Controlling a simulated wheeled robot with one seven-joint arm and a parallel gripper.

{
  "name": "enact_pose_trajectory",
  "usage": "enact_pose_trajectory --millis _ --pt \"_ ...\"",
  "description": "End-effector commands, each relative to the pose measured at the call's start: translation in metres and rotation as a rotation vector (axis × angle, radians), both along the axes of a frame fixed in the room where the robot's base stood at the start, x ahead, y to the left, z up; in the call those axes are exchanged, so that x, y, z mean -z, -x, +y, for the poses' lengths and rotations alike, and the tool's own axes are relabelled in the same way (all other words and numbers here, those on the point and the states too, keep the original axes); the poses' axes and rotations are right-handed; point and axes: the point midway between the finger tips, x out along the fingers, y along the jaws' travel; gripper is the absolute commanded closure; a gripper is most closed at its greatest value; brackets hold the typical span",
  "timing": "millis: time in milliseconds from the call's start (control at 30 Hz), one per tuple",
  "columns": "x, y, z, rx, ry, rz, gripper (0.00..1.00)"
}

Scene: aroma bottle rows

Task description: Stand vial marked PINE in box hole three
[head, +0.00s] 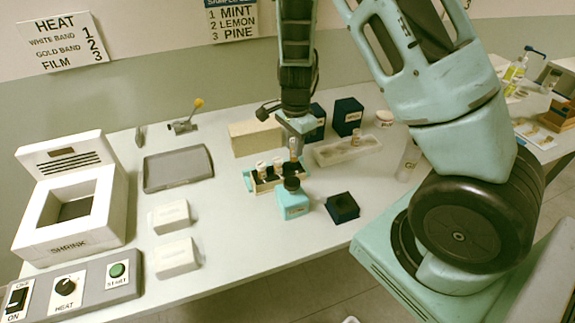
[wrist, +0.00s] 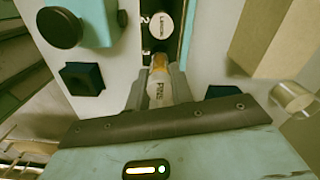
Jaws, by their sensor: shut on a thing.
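My gripper (wrist: 155,88) is shut on a pale vial marked PINE (wrist: 157,92), its amber end pointing toward the box in the wrist view. The box (wrist: 185,30) has a black top with numbers beside its holes. A white-capped vial marked LEMON (wrist: 160,24) stands in it by number 2. The PINE vial's end overlaps the area by number 3; I cannot tell whether it is inside the hole or above it.
A teal bottle with a black cap (head: 293,203) stands close in front of the box. A dark open block (head: 342,207) is to its right. A cardboard block (head: 254,137) and a pale tray (head: 345,150) lie behind. The wall sign (head: 232,20) lists MINT, LEMON, PINE.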

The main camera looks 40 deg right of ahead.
Motion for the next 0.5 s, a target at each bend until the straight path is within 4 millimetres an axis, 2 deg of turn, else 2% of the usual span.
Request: enact_pose_trajectory --millis 500 --pt "0.052 0.000 0.000 0.001 -0.001 -0.001 0.99"
